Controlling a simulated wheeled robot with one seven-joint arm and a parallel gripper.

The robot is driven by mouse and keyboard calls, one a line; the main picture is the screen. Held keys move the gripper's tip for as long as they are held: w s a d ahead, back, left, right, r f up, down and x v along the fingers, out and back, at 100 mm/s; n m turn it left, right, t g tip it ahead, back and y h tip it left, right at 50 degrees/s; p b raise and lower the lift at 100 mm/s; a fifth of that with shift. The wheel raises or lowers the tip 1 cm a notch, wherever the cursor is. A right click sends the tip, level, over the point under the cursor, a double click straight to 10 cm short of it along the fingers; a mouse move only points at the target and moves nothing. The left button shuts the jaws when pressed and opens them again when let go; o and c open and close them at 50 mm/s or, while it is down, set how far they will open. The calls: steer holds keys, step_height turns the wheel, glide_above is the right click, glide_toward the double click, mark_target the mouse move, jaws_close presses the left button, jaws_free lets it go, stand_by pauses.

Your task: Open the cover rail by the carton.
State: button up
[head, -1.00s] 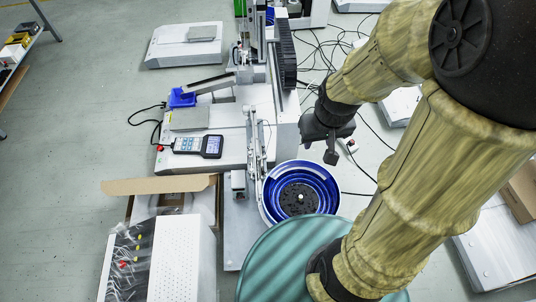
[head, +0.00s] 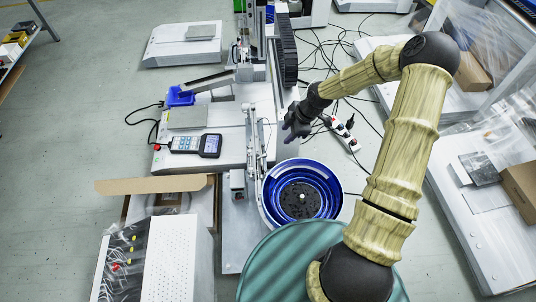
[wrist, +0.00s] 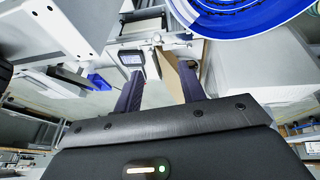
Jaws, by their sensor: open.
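The open brown carton (head: 155,186) stands on the floor at lower left, its flap raised; a brown panel that looks like its flap (wrist: 169,73) shows between my fingers in the wrist view. A thin upright metal rail assembly (head: 254,145) runs between the blue bowl and the gantry, to the right of the carton. I cannot tell which part is the cover rail or whether it is open. My gripper (head: 287,133) is right of that rail, apart from it. In the wrist view its two dark fingers (wrist: 160,90) are spread and empty.
The blue feeder bowl (head: 302,192) sits just below my gripper and also shows in the wrist view (wrist: 235,18). A handheld controller (head: 196,145) lies on the white machine base. A black cable chain (head: 287,50) and a power strip (head: 345,133) are nearby.

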mark_target(266, 154)
steer(key=shift+w+a+f, duration=0.1)
steer(key=shift+w+f, duration=0.2)
steer(key=shift+w, duration=0.05)
steer(key=b+x, duration=0.6)
steer(key=x, duration=1.1)
steer(key=shift+a+f, duration=0.2)
jaws_close()
